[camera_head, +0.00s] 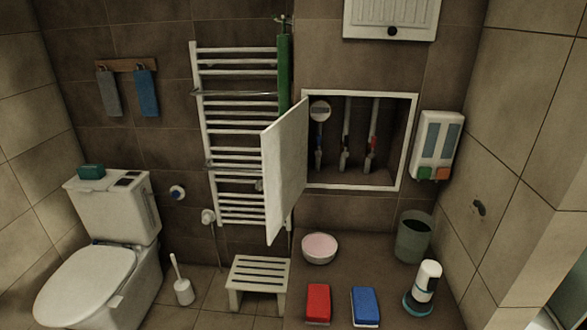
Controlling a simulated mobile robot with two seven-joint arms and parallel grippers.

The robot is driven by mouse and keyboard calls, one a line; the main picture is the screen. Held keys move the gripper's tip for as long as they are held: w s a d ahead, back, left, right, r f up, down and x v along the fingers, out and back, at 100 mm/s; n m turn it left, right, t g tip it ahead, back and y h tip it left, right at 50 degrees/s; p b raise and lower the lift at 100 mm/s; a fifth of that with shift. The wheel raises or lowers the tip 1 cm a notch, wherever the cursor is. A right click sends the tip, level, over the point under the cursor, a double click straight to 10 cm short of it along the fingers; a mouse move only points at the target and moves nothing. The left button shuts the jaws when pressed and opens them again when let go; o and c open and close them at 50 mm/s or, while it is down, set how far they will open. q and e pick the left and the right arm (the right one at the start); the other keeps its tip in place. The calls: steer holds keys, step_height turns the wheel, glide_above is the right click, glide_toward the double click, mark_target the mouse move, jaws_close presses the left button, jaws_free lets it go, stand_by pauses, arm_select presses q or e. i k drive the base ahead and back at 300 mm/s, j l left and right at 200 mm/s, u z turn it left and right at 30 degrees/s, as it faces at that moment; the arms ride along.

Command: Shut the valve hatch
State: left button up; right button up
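The valve hatch door (285,170) is a white panel hinged on the left side of a white-framed wall recess (350,188). It stands open, swung out toward me and to the left. Inside the recess are several pipes with valves, among them one with a red part (372,135), and a round white meter (320,110) at the upper left. The door covers part of the towel radiator behind it. Neither of my grippers is in view.
A white step stool (258,280), pink bowl (320,248), red sponge (318,304), blue sponge (365,307), dark bin (412,238) and white bottle (425,283) stand below the recess. A towel radiator (235,135) is at left, a dispenser (437,145) at right.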

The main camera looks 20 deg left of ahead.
mark_target(284, 144)
steer(key=k+j+z, duration=0.15)
steer(key=j, duration=0.25)
steer(key=j+z, duration=0.15)
steer(key=j, duration=0.3)
steer(key=k+j, duration=0.1)
steer(key=j, duration=0.2)
steer(key=k+j, duration=0.1)
steer(key=j, duration=0.25)
steer(key=k+j, duration=0.1)
steer(key=j, duration=0.2)
steer(key=k+j, duration=0.15)
steer(key=j, duration=0.15)
steer(key=i+j+z, duration=0.05)
